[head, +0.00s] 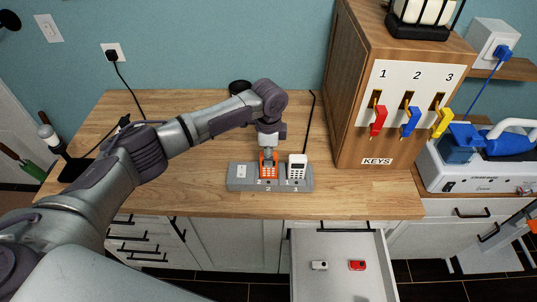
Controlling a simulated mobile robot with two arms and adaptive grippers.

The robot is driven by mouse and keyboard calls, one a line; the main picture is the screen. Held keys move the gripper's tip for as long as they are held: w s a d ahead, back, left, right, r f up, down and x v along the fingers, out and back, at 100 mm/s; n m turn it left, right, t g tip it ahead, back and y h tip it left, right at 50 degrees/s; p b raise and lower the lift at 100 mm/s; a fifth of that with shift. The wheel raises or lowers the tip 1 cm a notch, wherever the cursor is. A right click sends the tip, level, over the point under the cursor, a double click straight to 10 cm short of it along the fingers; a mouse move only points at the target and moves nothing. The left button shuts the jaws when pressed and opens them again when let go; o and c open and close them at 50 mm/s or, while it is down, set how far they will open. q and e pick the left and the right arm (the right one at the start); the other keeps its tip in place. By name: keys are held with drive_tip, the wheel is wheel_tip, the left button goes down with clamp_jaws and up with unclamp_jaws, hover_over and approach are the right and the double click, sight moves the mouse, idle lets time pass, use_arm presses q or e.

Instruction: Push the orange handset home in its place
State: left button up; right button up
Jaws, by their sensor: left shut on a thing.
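The orange handset (268,171) stands in the middle place, marked 2, of the grey charging base (234,185) on the wooden counter. My left gripper (268,155) reaches down from above and is shut on the top of the handset. The gripper and wrist hide the handset's upper part. I cannot tell how deep it sits in its place. A white handset (298,168) stands in the place to its right. A pale panel shows at the left place. My right gripper is not in view.
A wooden key cabinet (350,95) with red, blue and yellow keys stands at the right. Below the counter (190,190), an open drawer (335,245) holds a small white item (319,265) and a red one (357,265). A black cable lies behind the base.

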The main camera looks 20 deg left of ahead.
use_arm(q)
drive_tip(key=shift+f, duration=0.45)
idle(1.1)
drive_tip(key=o, duration=1)
drive_tip(key=shift+c, duration=0.2)
drive_tip(key=c, duration=0.4)
drive_tip(key=shift+o, duration=0.2)
